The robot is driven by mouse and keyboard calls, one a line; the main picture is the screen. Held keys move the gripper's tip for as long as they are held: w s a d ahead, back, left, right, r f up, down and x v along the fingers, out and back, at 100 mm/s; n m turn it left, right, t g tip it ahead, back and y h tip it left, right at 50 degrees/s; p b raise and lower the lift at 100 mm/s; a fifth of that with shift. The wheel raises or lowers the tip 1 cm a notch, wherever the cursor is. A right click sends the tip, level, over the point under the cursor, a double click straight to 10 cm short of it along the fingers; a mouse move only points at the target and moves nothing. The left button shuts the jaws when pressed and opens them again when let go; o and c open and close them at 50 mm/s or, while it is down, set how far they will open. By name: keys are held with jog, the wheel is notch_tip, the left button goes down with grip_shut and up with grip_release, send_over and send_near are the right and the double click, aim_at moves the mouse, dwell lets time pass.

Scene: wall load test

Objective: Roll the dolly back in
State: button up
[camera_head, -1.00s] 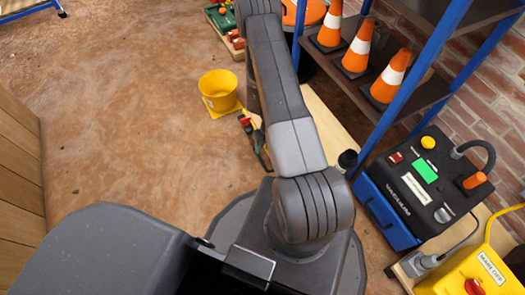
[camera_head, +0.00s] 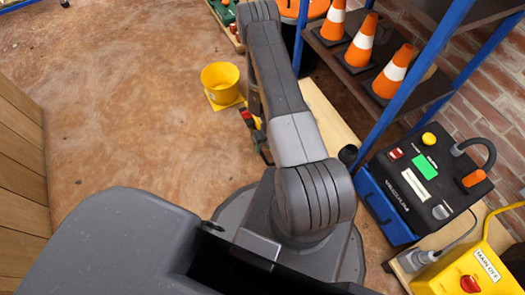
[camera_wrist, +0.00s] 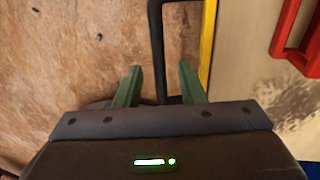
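I cannot tell for sure which thing is the dolly. A pale flat board (camera_head: 329,118) lies on the floor beside the blue-legged shelf, partly hidden by my arm. In the wrist view a pale surface (camera_wrist: 244,62) with a yellow edge and a red handle (camera_wrist: 300,45) lies right of my gripper. A black bar (camera_wrist: 157,45), bent like a handle, runs down to between my fingers. My gripper (camera_wrist: 161,80) has its two green fingers apart. I cannot tell whether they touch the bar. In the head view my arm hides most of the gripper.
A yellow bucket (camera_head: 221,85) stands on the floor left of my arm. The shelf (camera_head: 405,85) holds several orange cones (camera_head: 393,74). A black and blue vacuum unit (camera_head: 425,180) and a yellow switch box (camera_head: 468,272) stand at right. Wooden panels (camera_head: 20,170) are at left. Brown floor between is clear.

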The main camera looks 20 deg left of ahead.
jog(key=shift+x, duration=1.25)
grip_shut()
jog(key=shift+w, duration=0.1)
